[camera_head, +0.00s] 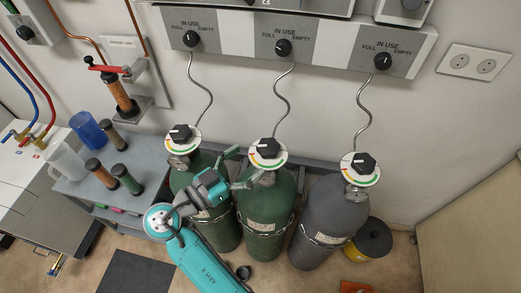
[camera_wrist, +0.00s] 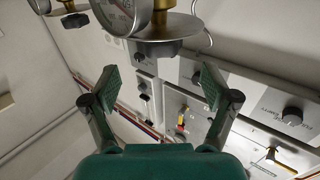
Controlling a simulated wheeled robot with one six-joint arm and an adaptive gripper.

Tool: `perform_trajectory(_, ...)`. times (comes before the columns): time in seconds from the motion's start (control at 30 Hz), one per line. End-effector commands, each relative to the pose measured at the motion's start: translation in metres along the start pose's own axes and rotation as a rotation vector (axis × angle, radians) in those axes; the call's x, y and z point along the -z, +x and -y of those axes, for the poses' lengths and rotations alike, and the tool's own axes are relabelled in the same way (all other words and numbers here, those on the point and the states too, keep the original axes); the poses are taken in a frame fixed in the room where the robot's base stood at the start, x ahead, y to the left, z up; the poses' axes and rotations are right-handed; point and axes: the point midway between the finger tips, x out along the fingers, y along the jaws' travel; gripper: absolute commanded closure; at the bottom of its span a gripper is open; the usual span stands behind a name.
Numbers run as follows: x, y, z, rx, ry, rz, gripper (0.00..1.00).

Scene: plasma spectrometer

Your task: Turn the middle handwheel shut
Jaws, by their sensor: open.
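The middle handwheel (camera_head: 268,148) is a black knob above a white disc with a coloured scale, on top of the middle green cylinder (camera_head: 265,200). My gripper (camera_head: 240,167) is in front of that cylinder's upper part, to the left of and slightly below the handwheel in the head view. Its fingers are spread and empty. In the wrist view, my gripper (camera_wrist: 162,88) has open space between its fingertips. A near handwheel (camera_wrist: 158,48), apparently the middle one, appears upside down above the fingers, beside a round gauge (camera_wrist: 125,12). I see no contact with it.
The left handwheel (camera_head: 182,135) and right handwheel (camera_head: 359,164) top neighbouring cylinders close on both sides. Thin curled pipes rise to a wall panel (camera_head: 320,45) with several knobs. A grey bench (camera_head: 150,165) with jars stands left. A yellow bucket (camera_head: 375,240) stands right.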

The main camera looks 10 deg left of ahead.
Motion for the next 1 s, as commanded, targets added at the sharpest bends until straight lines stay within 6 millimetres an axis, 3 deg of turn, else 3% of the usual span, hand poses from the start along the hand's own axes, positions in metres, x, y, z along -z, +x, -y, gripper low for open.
perform_trajectory(0.1,0.000,-0.021,0.001,0.003,0.000,0.001,0.14)
perform_trajectory(0.33,0.000,-0.043,0.001,0.001,0.000,0.000,0.14)
perform_trajectory(1.0,0.000,-0.045,0.000,0.000,0.000,0.000,0.14)
